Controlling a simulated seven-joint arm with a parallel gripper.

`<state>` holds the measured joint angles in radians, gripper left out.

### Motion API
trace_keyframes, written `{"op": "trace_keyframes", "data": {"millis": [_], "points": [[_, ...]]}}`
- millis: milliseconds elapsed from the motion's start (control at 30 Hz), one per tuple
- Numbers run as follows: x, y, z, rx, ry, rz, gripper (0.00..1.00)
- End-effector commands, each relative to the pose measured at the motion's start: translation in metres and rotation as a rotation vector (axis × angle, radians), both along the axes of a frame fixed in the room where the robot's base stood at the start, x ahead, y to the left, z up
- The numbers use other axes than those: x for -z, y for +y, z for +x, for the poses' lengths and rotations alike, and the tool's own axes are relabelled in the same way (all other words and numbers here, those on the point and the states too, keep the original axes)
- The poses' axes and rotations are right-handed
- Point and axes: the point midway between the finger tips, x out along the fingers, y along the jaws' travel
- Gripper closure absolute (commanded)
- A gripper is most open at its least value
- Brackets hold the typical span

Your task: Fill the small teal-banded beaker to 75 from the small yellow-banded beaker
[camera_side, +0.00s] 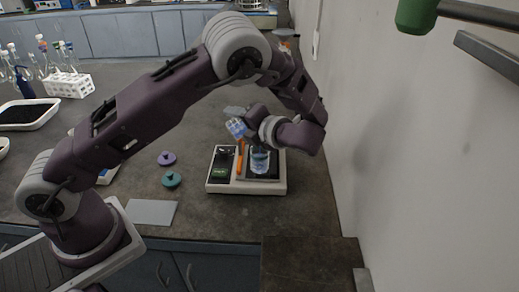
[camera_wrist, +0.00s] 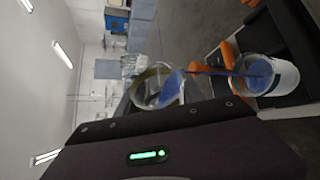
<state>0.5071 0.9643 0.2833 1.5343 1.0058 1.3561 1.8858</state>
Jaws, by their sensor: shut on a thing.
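In the side view my gripper (camera_side: 248,122) is shut on a small clear beaker (camera_side: 236,128) holding blue liquid. The beaker is tilted above the scale, and a yellowish band shows on it in the wrist view (camera_wrist: 155,82). A second small clear beaker (camera_side: 260,161) stands upright on the scale's dark plate; it also shows in the wrist view (camera_wrist: 262,76) with blue liquid inside. A blue stream runs from the held beaker's lip into this standing beaker. The fingertips are not clearly visible.
The white scale (camera_side: 260,187) has a small green display, too small to read. An orange item (camera_side: 240,160) stands beside the plate. A purple lid-like piece (camera_side: 167,158) and a teal one (camera_side: 171,179) lie left of the scale. The wall (camera_side: 375,130) is close on the right.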

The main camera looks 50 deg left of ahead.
Motion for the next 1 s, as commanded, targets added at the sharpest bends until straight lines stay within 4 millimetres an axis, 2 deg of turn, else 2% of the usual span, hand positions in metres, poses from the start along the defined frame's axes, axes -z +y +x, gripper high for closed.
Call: {"op": "trace_keyframes", "data": {"millis": [1000], "points": [[-0.0007,0.0008,0.0001,-0.001,0.016,0.006,1.0]]}}
